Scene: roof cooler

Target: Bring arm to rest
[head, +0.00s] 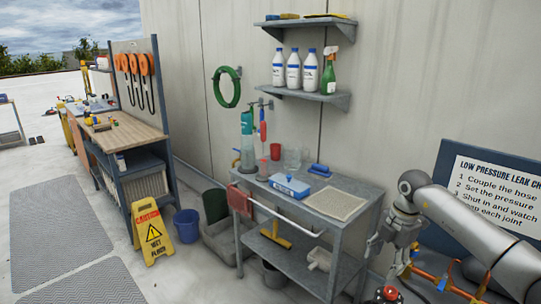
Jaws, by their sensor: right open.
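My right arm (470,222) comes in from the lower right, bends at a rounded joint and hangs downward. My right gripper (385,262) is at its lower end, fingers pointing down and spread open. I see nothing between the fingers. It is just right of the grey metal cart (338,228), in front of the wall; whether it touches the cart I cannot tell. Orange piping (436,281) with a red-topped fitting (388,294) lies below and right of it. My left gripper is not in view.
A dark sign board (450,160) stands behind my right arm. The cart carries a blue box (290,187) and glasses. A yellow wet-floor sign (153,235) and blue bucket (187,225) stand left, near a workbench (125,133). Floor at lower left is clear around grey mats (60,215).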

